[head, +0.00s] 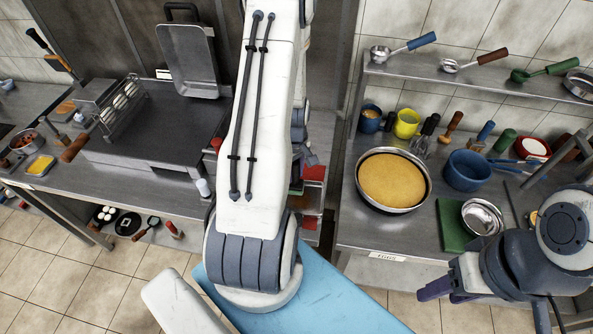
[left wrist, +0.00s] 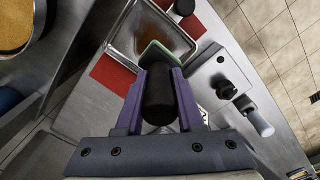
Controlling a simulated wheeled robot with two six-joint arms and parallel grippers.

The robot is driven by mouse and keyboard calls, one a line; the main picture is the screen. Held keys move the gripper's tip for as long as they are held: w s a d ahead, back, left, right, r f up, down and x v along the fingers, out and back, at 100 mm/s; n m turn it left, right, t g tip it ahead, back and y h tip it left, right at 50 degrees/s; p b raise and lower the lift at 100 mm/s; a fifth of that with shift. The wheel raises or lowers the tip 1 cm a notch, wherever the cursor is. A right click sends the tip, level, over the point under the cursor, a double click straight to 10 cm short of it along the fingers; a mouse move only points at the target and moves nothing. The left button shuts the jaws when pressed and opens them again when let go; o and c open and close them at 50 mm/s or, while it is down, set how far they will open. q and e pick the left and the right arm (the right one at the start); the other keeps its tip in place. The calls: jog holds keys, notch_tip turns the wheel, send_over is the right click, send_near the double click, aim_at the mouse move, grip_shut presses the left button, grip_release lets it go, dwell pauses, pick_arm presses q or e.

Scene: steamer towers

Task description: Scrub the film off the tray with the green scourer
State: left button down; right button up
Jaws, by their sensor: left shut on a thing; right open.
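The metal tray (left wrist: 188,46) lies at the top of the left wrist view, with a brown film (left wrist: 150,36) on its floor. The green scourer (left wrist: 158,54) is at the tray's near end, over its edge; I cannot tell whether it touches the floor of the tray. My left gripper (left wrist: 158,72) is shut on the scourer's black handle (left wrist: 158,98). My right gripper (head: 436,289) is open and empty, in front of the right counter.
Red cloth or mat (left wrist: 113,73) shows beside the tray. The right counter holds a yellow cake in a round pan (head: 393,181), a blue pot (head: 467,171), a metal bowl (head: 482,217) and a green board (head: 452,227). A press grill (head: 160,120) stands on the left counter.

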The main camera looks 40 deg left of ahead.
pick_arm(q)
jog(key=shift+f+b, duration=1.8)
jog(key=shift+f, duration=0.5)
jog(key=shift+s+f+b, duration=0.1)
jog(key=shift+f+b, duration=0.45)
jog(key=shift+f, duration=0.15)
jog(key=shift+w+d+r, duration=0.1)
jog(key=shift+w+d, duration=0.55)
jog(key=shift+d, duration=0.25)
jog(key=shift+w+d+r, duration=0.1)
jog(key=shift+w+d, duration=0.5)
jog(key=shift+d, duration=0.3)
jog(key=shift+s+a, duration=0.1)
jog(key=shift+s+a+f, duration=0.1)
jog(key=shift+s+a, duration=0.5)
jog(key=shift+a, duration=0.25)
jog(key=shift+s+a+f, duration=0.1)
jog(key=shift+s+a, duration=0.45)
jog(key=shift+a, duration=0.25)
